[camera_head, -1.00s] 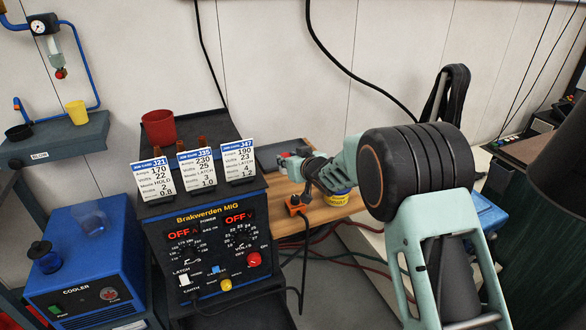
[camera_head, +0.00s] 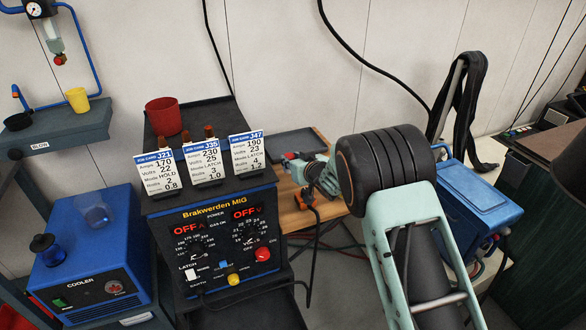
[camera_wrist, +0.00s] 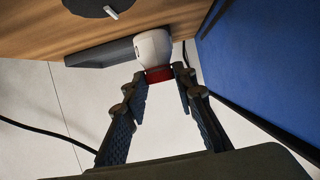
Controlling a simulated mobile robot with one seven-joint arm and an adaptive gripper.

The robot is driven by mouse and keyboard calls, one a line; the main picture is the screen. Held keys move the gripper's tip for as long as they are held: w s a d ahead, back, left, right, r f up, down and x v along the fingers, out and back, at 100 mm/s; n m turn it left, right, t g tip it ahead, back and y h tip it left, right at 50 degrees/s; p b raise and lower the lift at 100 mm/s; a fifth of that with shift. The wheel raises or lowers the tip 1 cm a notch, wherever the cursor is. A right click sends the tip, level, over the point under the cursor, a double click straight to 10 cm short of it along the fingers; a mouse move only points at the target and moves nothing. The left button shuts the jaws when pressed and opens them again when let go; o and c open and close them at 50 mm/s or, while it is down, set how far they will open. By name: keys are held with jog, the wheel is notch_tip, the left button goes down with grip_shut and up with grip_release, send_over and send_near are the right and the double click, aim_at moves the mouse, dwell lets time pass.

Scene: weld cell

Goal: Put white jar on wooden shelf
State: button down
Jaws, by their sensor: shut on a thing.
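My gripper (camera_wrist: 160,76) is shut on the white jar (camera_wrist: 152,45), its fingertips at the jar's red end. In the head view my gripper is small and partly hidden by my arm, with a bit of red showing at its tip. A brown wooden surface (camera_wrist: 42,36), which looks like the wooden shelf, lies beyond the jar in the wrist view. It also shows in the head view below my gripper, as a wooden top (camera_head: 292,216). I cannot tell whether the jar touches it.
A dark tray (camera_head: 298,143) lies at the back of the wooden top. An orange plug with a black cable (camera_head: 306,200) hangs at its front. The welder (camera_head: 225,245) with job cards stands left, a blue box (camera_head: 478,195) right. A blue panel (camera_wrist: 255,60) is close at right in the wrist view.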

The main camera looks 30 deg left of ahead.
jog(key=shift+f, duration=1.65)
jog(key=shift+f+b, duration=0.2)
jog(key=shift+b, duration=0.15)
jog(key=c, duration=1.6)
grip_release()
jog(key=shift+r, duration=0.1)
jog(key=shift+r+p, duration=0.2)
jog(key=shift+p, duration=0.15)
jog(key=v, duration=1.2)
